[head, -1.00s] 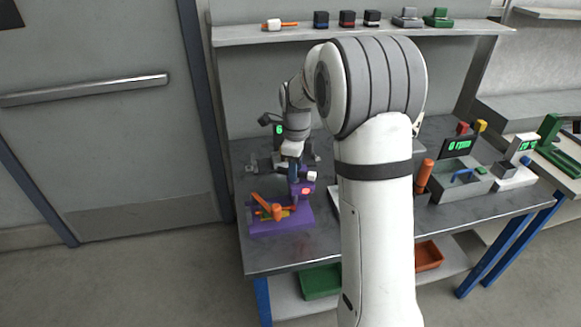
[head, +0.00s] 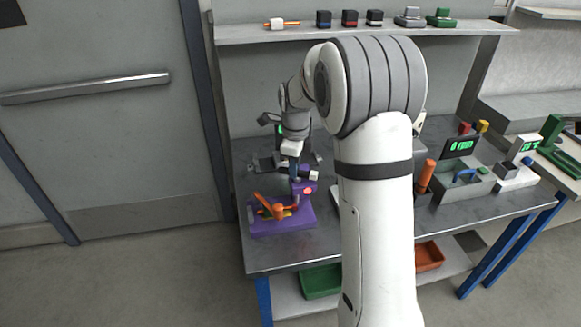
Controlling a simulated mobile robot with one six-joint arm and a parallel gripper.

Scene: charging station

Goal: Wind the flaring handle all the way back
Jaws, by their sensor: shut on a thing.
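The purple flaring tool (head: 267,227) stands at the left front of the bench. An orange clamp (head: 272,208) with a lever leaning up to the left sits on it. The flaring handle (head: 312,175) is at the top of the tool's purple upright, pointing right, with a pale rod and dark end. An orange-red spot (head: 307,191) shows on the upright below it. My gripper (head: 295,173) points down at the top of the tool, shut on the handle. The fingertips are small and partly hidden, so the exact grip is unclear.
My arm covers the bench's middle. A grey device with a green display (head: 461,144) and an orange cylinder (head: 426,174) stand to the right. A shelf (head: 260,36) with several small parts runs above. The bench front (head: 300,252) is clear.

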